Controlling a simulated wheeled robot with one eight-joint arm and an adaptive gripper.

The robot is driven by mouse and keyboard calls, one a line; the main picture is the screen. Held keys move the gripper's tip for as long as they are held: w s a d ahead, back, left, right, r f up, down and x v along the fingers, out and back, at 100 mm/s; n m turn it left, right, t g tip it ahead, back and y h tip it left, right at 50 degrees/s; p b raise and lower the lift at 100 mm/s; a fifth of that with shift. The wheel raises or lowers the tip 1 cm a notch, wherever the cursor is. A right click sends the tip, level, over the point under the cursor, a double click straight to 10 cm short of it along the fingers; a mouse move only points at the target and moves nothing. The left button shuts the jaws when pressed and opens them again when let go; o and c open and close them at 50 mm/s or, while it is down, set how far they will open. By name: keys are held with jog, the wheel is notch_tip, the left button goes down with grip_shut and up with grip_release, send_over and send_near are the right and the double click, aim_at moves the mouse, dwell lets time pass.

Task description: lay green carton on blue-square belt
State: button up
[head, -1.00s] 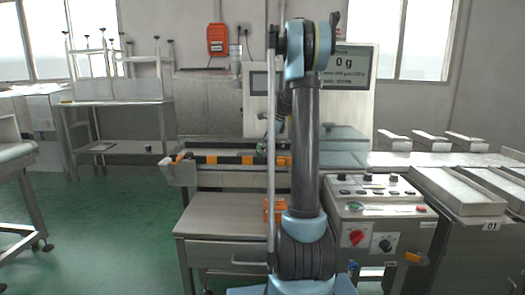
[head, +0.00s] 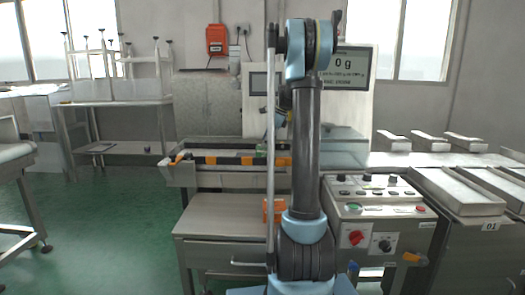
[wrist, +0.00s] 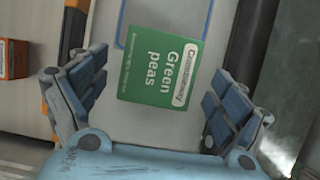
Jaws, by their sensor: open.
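In the wrist view the green carton (wrist: 160,75), labelled "Green peas", lies face up and slightly turned on the pale belt (wrist: 110,110). It overlaps the near edge of the blue square (wrist: 121,34), whose outline runs out of the top of the picture. My gripper (wrist: 158,80) is open, with one finger on each side of the carton and a gap at both sides. In the head view a small green patch (head: 261,152), probably the carton, shows beside my arm on the belt; the gripper itself is hidden there.
An orange box (wrist: 13,58) sits left of the belt, on the steel table (head: 220,215) in the head view. A control panel (head: 380,205) stands right, a weight display (head: 355,70) behind.

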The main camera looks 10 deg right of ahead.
jog(key=v, duration=0.8)
jog(key=shift+s+r, duration=0.2)
jog(key=shift+r, duration=0.2)
jog(key=s+a+f+n+h, duration=0.1)
jog(key=s+a+f+n, duration=0.15)
jog(key=s, duration=0.55)
jog(key=s+a+f+n+h, duration=0.15)
jog(key=s+n, duration=0.25)
jog(key=s, duration=0.5)
jog(key=s+a+f+n, duration=0.15)
jog(key=s+n, duration=0.25)
jog(key=s, duration=0.4)
jog(key=s+f+n, duration=0.3)
jog(key=s+f, duration=0.2)
jog(key=s, duration=0.1)
jog(key=s+f+n+t+h, duration=0.1)
jog(key=s+f+n, duration=0.2)
jog(key=s+f, duration=0.3)
jog(key=s+f+n+h, duration=0.1)
jog(key=s+f+n, duration=0.2)
jog(key=s+f, duration=0.3)
jog(key=shift+s+d+f+n, duration=0.15)
jog(key=shift+s+d+n, duration=0.1)
jog(key=shift+s, duration=0.35)
jog(key=shift+s+a+f, duration=0.15)
jog(key=shift+s+f, duration=0.15)
jog(key=shift+f, duration=0.15)
